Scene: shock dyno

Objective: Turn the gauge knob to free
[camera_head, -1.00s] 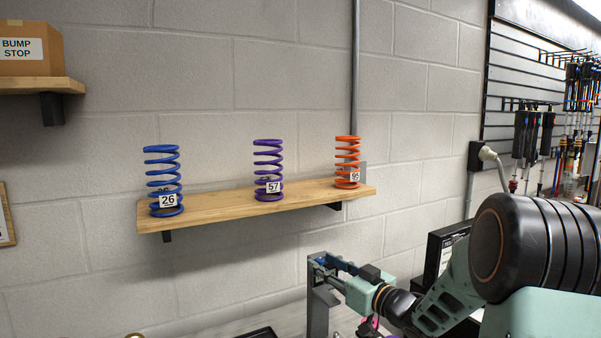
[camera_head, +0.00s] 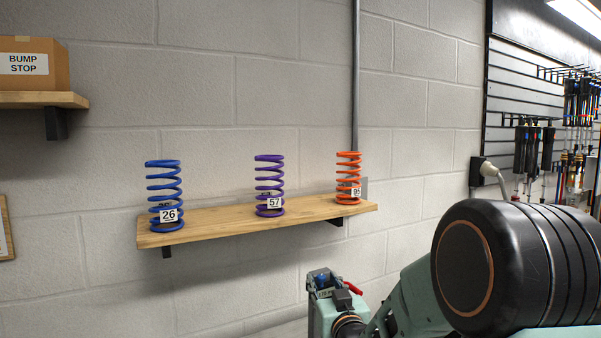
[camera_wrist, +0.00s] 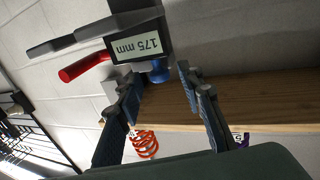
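The gauge is a dark grey block (camera_wrist: 140,35) with a "175 mm" label, at the top of the wrist view. A red bar-shaped handle (camera_wrist: 85,67) sticks out beside it, and a blue round part (camera_wrist: 157,72) shows under it. I cannot tell which part is the knob. In the wrist view my gripper (camera_wrist: 160,78) is open, its two fingers apart, with the blue part between or just beyond the fingertips; contact cannot be told. In the head view, the red handle (camera_head: 353,288) shows beside my gripper (camera_head: 322,283), low in the picture; the gauge is mostly hidden there.
A wooden shelf (camera_head: 220,223) on the block wall carries blue (camera_head: 164,190), purple (camera_head: 269,185) and orange (camera_head: 348,175) springs. A "bump stop" box (camera_head: 30,64) stands upper left. Tools hang on a slatted panel (camera_head: 515,85) at right. The wall below the shelf is clear.

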